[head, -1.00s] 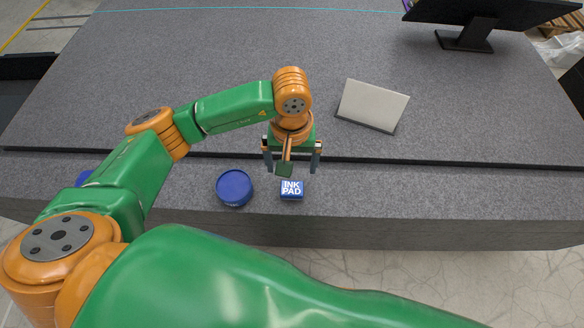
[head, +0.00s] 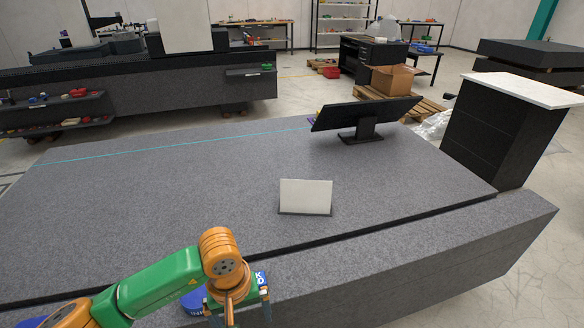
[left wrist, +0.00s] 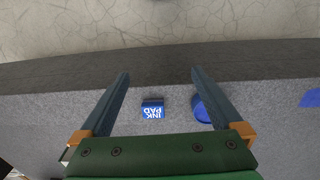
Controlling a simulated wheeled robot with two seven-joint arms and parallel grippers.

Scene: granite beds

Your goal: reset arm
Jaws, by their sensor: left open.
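My left arm enters from the lower left in the head view, and its gripper (head: 240,312) hangs over the front ledge of the granite bed, partly cut off by the picture's bottom edge. In the left wrist view the gripper (left wrist: 160,76) is open, with nothing between its fingers. A blue ink pad (left wrist: 152,109) lies on the ledge below, apart from the fingers. It shows only partly behind the gripper in the head view (head: 261,277). My right gripper is in neither view.
A round blue tin (head: 193,302) stands beside the ink pad, partly hidden by my arm. A blank white sign (head: 306,196) and a black monitor (head: 364,117) stand on the bed (head: 180,190). Another blue item (left wrist: 311,98) lies farther along the ledge. The bed's middle is clear.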

